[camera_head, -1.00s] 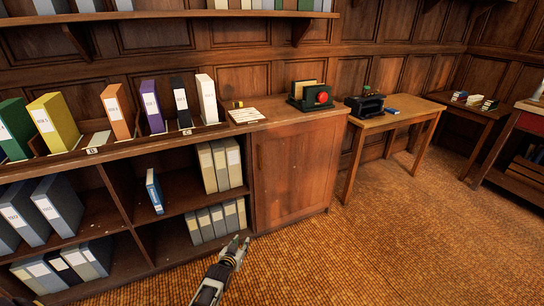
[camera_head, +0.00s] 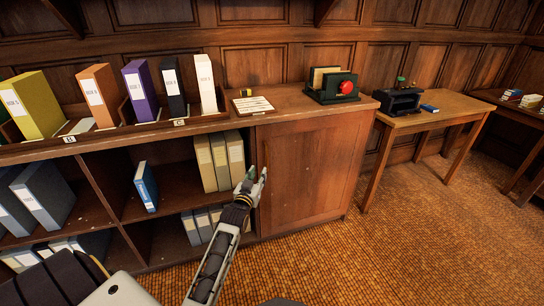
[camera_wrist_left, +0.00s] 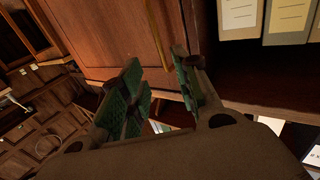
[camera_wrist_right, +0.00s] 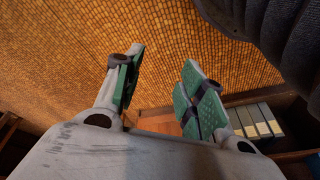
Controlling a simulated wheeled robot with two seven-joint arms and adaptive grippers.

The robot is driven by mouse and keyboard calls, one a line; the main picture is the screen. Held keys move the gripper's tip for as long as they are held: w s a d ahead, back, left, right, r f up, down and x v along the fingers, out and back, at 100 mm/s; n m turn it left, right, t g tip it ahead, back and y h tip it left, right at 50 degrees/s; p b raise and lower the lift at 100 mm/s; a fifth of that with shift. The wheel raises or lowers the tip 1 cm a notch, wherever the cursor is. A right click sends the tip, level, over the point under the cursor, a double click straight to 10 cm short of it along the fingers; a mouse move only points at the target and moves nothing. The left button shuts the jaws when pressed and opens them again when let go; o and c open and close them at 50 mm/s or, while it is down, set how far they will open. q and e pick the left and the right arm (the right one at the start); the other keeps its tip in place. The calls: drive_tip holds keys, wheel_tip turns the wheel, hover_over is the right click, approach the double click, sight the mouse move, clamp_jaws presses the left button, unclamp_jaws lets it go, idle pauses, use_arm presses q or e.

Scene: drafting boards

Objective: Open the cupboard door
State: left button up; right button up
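The cupboard door (camera_head: 305,170) is a brown wooden panel, closed, at the right end of the shelf unit in the head view. A thin upright handle (camera_head: 265,158) sits near its left edge. In the left wrist view the door (camera_wrist_left: 110,35) fills the top, with a brass-coloured handle strip (camera_wrist_left: 158,32) running down it. My left gripper (camera_head: 257,178) is in front of the door's left edge, its green-padded fingers apart and empty. In the left wrist view, the handle lies beyond the gap of the left gripper (camera_wrist_left: 163,88). My right gripper (camera_wrist_right: 162,82) is open and empty above the floor.
Open shelves with grey and cream binders (camera_head: 220,160) adjoin the door's left side. A green rack with a red knob (camera_head: 333,85) stands on the cupboard top. A wooden table (camera_head: 440,108) stands to the right. The orange floor (camera_head: 420,225) before the cupboard is clear.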

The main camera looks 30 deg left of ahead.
use_arm(q)
drive_tip(key=shift+s+r, duration=0.1)
drive_tip(key=shift+w, duration=0.25)
use_arm(e)
drive_tip(key=shift+r, duration=0.1)
use_arm(q)
drive_tip(key=b, duration=0.2)
approach(267, 157)
drive_tip(key=shift+w, duration=1.25)
drive_tip(key=shift+w+a+r, duration=0.1)
drive_tip(key=shift+w+a, duration=0.65)
drive_tip(key=shift+w, duration=0.2)
drive_tip(key=shift+w+a, duration=0.15)
drive_tip(key=shift+w, duration=0.45)
drive_tip(key=shift+b+x, duration=0.65)
drive_tip(key=shift+x, duration=1.75)
use_arm(e)
drive_tip(key=shift+w+a+f+t+y, duration=0.2)
drive_tip(key=shift+a+f+t+y, duration=0.1)
drive_tip(key=shift+a+f, duration=0.25)
drive_tip(key=shift+w+a+f+t+y, duration=0.2)
drive_tip(key=shift+a+f+t, duration=0.1)
drive_tip(key=shift+a+f, duration=0.2)
use_arm(q)
drive_tip(key=shift+c, duration=0.2)
